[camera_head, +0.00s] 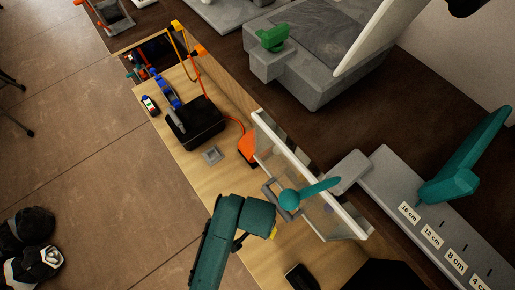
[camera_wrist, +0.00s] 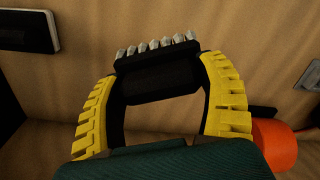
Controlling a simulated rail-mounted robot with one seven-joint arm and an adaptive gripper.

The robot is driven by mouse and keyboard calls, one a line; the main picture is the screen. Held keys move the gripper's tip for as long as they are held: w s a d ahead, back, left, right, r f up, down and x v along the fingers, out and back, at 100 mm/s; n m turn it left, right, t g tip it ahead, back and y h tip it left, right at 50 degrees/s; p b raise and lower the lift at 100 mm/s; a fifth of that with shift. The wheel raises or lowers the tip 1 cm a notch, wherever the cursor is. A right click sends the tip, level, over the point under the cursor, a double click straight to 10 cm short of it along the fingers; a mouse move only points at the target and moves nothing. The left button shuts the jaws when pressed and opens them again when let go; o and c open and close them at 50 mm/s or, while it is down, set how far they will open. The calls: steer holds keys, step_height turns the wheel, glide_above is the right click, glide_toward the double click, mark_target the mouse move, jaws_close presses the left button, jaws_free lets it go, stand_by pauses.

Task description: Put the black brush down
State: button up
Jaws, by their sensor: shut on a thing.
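The black brush (camera_wrist: 160,76) is between the yellow fingers of my gripper (camera_wrist: 162,82) in the wrist view. It has a dark block body and a row of pale bristle tufts along its far edge. My gripper is shut on it, one finger on each side. A wooden surface lies behind it; I cannot tell whether the brush touches it. In the head view, my green arm reaches in from the bottom, and one yellow finger part (camera_head: 273,233) shows over the wooden worktop (camera_head: 255,262). The brush is not clearly visible there.
In the wrist view, an orange round thing (camera_wrist: 274,144) is at right and a dark flat item (camera_wrist: 25,30) at upper left. In the head view, a white-edged clear panel (camera_head: 300,165) with a teal handle (camera_head: 315,189) stands beside my gripper. A black box (camera_head: 196,123) is farther back.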

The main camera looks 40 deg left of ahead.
step_height(320, 180, down, 9)
steer(key=shift+w+f, duration=0.1)
steer(key=shift+f+b, duration=0.15)
steer(key=shift+b, duration=0.15)
steer(key=o, duration=1.1)
steer(key=shift+o, duration=0.2)
step_height(320, 180, up, 12)
steer(key=shift+r+p, duration=0.15)
steer(key=shift+p, duration=0.2)
